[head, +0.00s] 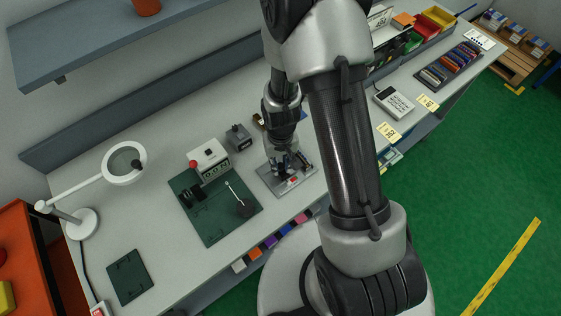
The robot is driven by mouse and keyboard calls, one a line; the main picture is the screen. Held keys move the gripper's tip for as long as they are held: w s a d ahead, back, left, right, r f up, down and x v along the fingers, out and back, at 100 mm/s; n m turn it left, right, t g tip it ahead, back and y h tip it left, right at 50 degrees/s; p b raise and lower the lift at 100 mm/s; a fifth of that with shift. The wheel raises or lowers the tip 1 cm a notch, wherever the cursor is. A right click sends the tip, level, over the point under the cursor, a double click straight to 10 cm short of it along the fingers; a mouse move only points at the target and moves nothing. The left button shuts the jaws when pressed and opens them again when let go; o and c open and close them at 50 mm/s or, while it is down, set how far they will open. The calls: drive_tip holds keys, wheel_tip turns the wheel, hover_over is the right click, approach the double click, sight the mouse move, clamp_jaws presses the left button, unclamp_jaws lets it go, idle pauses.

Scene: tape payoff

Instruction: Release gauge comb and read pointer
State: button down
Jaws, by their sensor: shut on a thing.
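My gripper (279,168) points down over a grey metal plate (270,183) at the middle of the bench. It is shut on a small part there, which looks to be the gauge comb; the fingers mostly hide it. A dark block and a small red piece (292,181) sit on the plate beside the fingers. To the left, a dark green mat (212,228) carries a white box (207,153) with a red knob and a row of dark marks. A thin white pointer-like arm (234,191) runs to a dark round part (244,208) on the mat. Its reading is too small to tell.
A small grey block (238,137) stands behind the plate. A white ring lamp (125,162) and a small dark green pad (128,276) are at the left. Coloured bins (436,17) and a grey keypad-like device (393,102) are at the right. The bench's left middle is clear.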

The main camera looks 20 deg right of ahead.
drive_tip(key=shift+d, duration=0.1)
drive_tip(key=shift+w+d, duration=0.2)
drive_tip(key=shift+d, duration=0.35)
drive_tip(key=c, duration=1.4)
unclamp_jaws()
drive_tip(key=shift+a, duration=0.1)
wheel_tip(320, 180, up, 12)
